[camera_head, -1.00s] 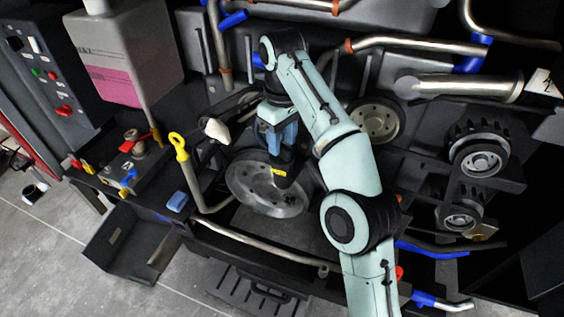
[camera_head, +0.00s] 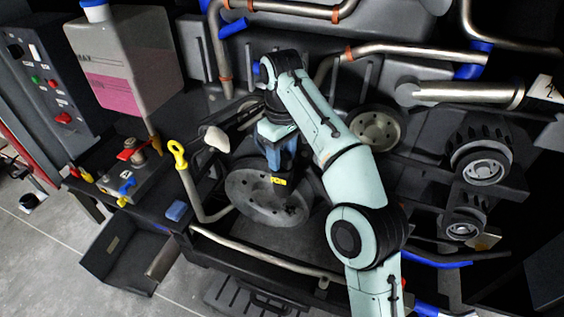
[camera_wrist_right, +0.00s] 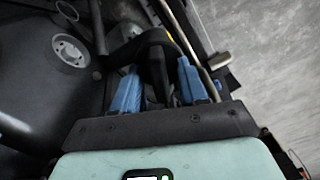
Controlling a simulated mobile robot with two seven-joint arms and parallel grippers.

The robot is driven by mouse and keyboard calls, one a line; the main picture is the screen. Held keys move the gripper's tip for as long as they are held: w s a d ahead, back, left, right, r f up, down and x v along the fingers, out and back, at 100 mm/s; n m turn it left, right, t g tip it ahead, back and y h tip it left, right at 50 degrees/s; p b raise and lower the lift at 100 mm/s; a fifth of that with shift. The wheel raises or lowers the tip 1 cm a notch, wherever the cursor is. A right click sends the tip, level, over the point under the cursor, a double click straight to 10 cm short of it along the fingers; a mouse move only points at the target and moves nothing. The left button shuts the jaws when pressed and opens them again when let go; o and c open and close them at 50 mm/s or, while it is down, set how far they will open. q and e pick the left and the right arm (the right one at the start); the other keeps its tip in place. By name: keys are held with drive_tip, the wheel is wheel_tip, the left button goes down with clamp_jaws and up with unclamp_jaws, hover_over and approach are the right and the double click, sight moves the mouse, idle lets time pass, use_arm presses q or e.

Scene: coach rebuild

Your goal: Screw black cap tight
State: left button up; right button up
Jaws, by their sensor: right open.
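My right gripper (camera_head: 274,162) reaches down in front of the large grey disc (camera_head: 250,197). In the right wrist view the two blue fingers of my right gripper (camera_wrist_right: 157,82) stand apart. A dark rounded part (camera_wrist_right: 153,48) shows between and beyond the fingers; I cannot tell whether it is the black cap or whether the fingers touch it. In the head view a dark piece with a yellow label (camera_head: 279,181) shows just below the fingers. No black cap can be made out for certain. My left gripper is not in view.
A yellow-ringed dipstick (camera_head: 177,150) and a pale bulb-shaped part (camera_head: 216,138) stand left of the gripper. A grey and pink tank (camera_head: 125,65) is at upper left. Metal pipes (camera_head: 420,48) and toothed pulleys (camera_head: 482,160) are at right. Floor shows at lower left.

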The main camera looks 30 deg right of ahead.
clamp_jaws()
drive_tip(key=m+p, duration=0.1)
drive_tip(key=m, duration=0.3)
drive_tip(key=shift+r, duration=0.1)
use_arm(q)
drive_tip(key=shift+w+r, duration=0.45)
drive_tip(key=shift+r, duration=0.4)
use_arm(e)
drive_tip(key=shift+m, duration=1)
